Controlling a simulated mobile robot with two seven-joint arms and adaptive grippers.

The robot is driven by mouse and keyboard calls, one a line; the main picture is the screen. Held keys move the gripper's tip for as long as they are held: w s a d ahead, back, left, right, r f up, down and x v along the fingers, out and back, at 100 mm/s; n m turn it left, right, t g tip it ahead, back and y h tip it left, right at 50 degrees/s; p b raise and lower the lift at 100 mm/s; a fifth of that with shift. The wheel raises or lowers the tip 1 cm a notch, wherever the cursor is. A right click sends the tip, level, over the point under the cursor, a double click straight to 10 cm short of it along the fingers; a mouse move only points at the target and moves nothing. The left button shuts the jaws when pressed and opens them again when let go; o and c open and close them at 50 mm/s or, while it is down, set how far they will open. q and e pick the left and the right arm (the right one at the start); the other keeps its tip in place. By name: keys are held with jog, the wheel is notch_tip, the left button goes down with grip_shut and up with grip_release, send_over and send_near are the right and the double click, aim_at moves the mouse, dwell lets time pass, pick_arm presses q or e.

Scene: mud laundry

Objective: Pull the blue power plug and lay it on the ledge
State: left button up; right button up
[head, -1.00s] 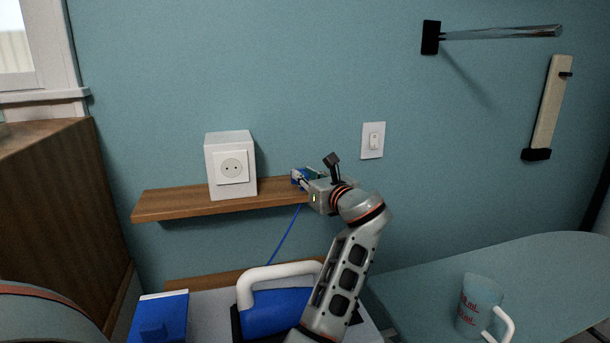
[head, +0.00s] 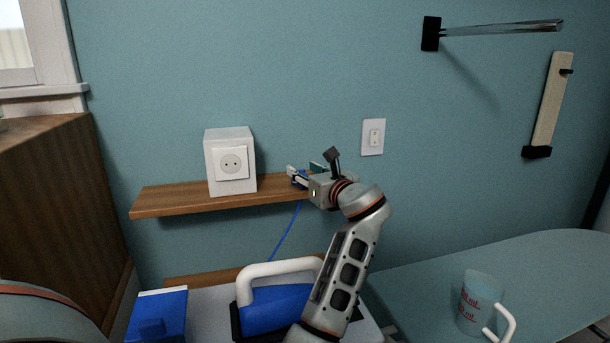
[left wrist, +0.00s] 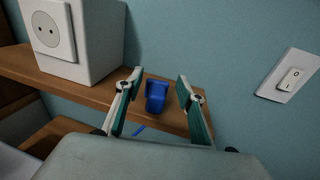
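The blue power plug (left wrist: 156,95) lies on the wooden ledge (head: 180,202), near its right end. In the left wrist view it sits between the spread fingers of my left gripper (left wrist: 157,92), apart from both. My left gripper (head: 299,177) is open at the ledge's right end and mostly hides the plug in the head view. The blue cord (head: 285,230) hangs down from there. The white socket box (head: 212,172) stands on the ledge to the left, its outlet empty. It also shows in the left wrist view (left wrist: 95,45). My right gripper is not in view.
A light switch (head: 373,137) is on the wall right of my left gripper. Below the ledge are a blue iron-like object with a white handle (head: 280,269) and a blue box (head: 158,317). A clear measuring cup (head: 480,300) stands on the teal surface at right.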

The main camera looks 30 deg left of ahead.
pick_arm(q)
notch_tip(320, 180, up, 9)
dwell(0.3)
dwell(0.5)
